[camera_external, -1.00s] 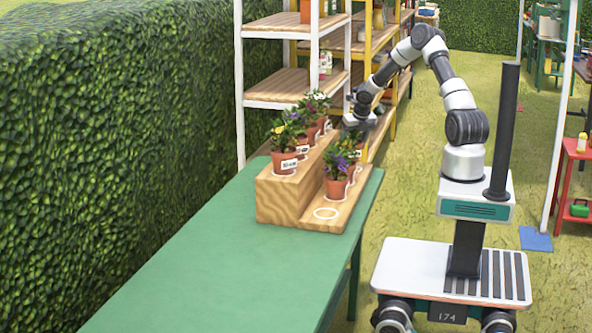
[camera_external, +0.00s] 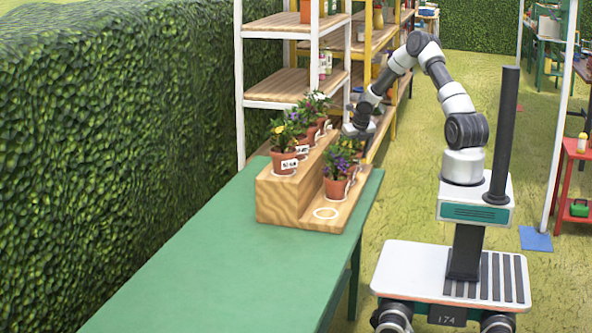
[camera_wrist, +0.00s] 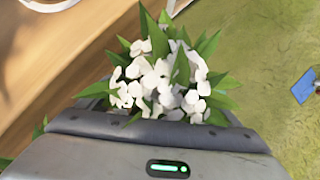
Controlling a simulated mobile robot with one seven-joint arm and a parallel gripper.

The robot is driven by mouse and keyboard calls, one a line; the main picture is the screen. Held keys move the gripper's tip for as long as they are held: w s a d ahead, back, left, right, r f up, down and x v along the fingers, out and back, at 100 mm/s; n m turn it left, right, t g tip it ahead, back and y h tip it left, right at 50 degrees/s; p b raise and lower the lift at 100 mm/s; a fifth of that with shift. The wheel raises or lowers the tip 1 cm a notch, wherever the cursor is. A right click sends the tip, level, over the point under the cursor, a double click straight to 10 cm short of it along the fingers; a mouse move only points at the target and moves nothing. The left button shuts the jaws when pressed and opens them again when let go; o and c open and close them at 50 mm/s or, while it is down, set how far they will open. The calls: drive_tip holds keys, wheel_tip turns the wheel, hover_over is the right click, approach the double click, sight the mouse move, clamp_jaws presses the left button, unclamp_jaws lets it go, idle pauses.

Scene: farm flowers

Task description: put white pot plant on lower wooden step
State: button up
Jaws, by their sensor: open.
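A plant with white flowers and pointed green leaves (camera_wrist: 165,80) fills the middle of the wrist view, right at my gripper. Its pot is hidden there, and I cannot tell whether the pot stands on wood. My gripper (camera_external: 354,131) is open at the far end of the lower wooden step (camera_external: 326,224), low beside the plants. Another white-flowered plant (camera_external: 318,98) stands at the far end of the upper step (camera_external: 277,203).
A purple-flowered plant in a terracotta pot (camera_external: 336,187) stands on the lower step, with another pot close behind. A yellow-flowered potted plant (camera_external: 284,162) and several others line the upper step. The green table (camera_external: 215,265) is clear in front; shelves (camera_external: 285,88) stand behind.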

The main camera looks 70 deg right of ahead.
drive_tip(key=shift+r, duration=0.25)
drive_tip(key=p+v, duration=0.3)
drive_tip(key=v, duration=0.8)
drive_tip(key=shift+a+r, duration=0.15)
drive_tip(key=shift+r, duration=0.2)
